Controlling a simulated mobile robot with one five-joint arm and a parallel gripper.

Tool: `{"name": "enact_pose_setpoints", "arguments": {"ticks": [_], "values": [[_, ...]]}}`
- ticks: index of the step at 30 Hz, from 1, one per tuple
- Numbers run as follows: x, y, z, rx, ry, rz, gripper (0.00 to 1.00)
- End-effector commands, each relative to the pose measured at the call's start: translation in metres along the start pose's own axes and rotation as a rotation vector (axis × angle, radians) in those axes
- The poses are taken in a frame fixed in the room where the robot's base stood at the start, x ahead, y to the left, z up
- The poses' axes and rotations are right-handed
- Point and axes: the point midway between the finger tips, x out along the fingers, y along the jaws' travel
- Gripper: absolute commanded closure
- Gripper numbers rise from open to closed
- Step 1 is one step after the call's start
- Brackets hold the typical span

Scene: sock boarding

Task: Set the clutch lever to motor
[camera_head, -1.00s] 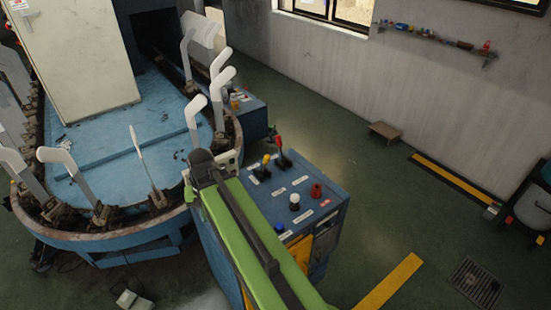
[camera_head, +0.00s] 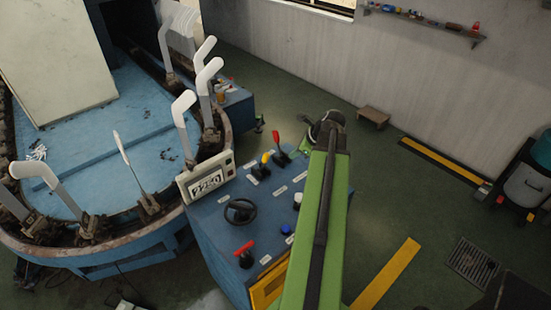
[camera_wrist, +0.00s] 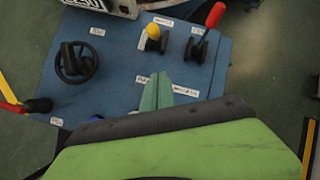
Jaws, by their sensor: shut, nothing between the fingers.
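The blue console (camera_head: 215,226) carries a yellow-knobbed lever (camera_head: 265,159) and a red-knobbed lever (camera_head: 277,142) side by side at its far edge. A red-handled lever (camera_head: 245,250) sits at the near left, close to a black handwheel (camera_head: 240,211). The labels are too small to read, so I cannot tell which is the clutch lever. In the wrist view, my gripper (camera_wrist: 157,90) is shut and empty over the console. It lies below the yellow knob (camera_wrist: 153,35) and the red knob (camera_wrist: 213,15) in that picture, apart from both.
A white button (camera_head: 298,198) and a blue button (camera_head: 286,229) are close to my arm. A grey display box (camera_head: 208,178) stands on the console's left edge. The boarding machine (camera_head: 105,265) with white sock forms is at left. The floor to the right is mostly clear.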

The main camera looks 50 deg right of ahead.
Motion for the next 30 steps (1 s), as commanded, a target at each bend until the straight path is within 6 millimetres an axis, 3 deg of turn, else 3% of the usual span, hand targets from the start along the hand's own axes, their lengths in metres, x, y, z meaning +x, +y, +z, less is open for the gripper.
{"name": "enact_pose_setpoints", "arguments": {"ticks": [5, 17, 19, 22, 30], "values": [[0.019, -0.002, -0.007, 0.002, 0.002, -0.003, 1.00], [0.106, -0.003, -0.011, 0.005, 0.002, -0.004, 1.00], [0.099, -0.005, 0.008, 0.003, 0.001, -0.003, 1.00], [0.102, -0.005, 0.022, 0.003, 0.002, -0.005, 1.00], [0.106, -0.005, 0.033, 0.006, 0.003, -0.007, 1.00]]}}
